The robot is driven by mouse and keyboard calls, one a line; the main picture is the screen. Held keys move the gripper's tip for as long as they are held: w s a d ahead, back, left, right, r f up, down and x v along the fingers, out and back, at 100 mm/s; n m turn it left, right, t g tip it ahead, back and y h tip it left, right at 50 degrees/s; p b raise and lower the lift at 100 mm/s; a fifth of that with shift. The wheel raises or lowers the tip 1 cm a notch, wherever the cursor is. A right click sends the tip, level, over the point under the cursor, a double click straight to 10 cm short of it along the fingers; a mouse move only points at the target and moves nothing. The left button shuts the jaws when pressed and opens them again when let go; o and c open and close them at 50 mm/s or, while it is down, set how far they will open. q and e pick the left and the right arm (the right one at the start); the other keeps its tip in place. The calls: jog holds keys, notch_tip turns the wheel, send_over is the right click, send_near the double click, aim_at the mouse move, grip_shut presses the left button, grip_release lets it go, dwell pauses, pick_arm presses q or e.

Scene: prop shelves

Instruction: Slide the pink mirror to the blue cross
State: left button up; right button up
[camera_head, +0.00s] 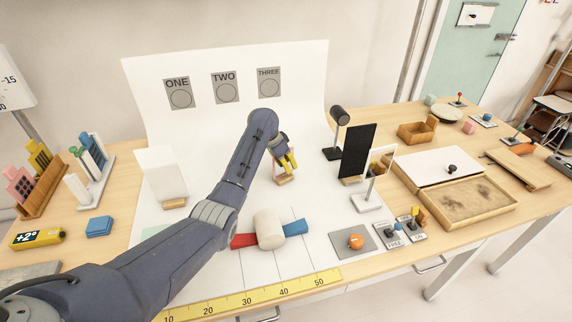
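My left gripper (288,161) reaches over the white sheet (250,275), its yellow fingertips pointing down. It is at a small upright panel (277,172) with a pinkish edge on a wooden foot (285,180), which looks like the pink mirror. The gripper covers much of this panel, so I cannot tell whether the fingers touch it or are closed. I see no blue cross; my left arm hides part of the sheet. My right gripper is not in view.
A white panel (161,173) stands left of my arm and a black panel (357,152) right of the gripper. A white cylinder (269,229) lies between red (243,240) and blue (295,228) pieces. A yellow ruler (262,296) edges the front. An orange ball (355,241) sits right.

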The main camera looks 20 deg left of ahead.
pick_arm(q)
jog(key=shift+c, duration=0.2)
grip_shut()
jog(key=shift+r, duration=0.25)
dwell(0.6)
jog(key=shift+s+a, duration=1.9)
jog(key=shift+a, duration=0.6)
jog(key=shift+s+a, duration=1.85)
jog(key=shift+a, duration=0.7)
jog(key=shift+s+a, duration=1.9)
jog(key=shift+a, duration=0.6)
jog(key=shift+f, duration=0.25)
grip_release()
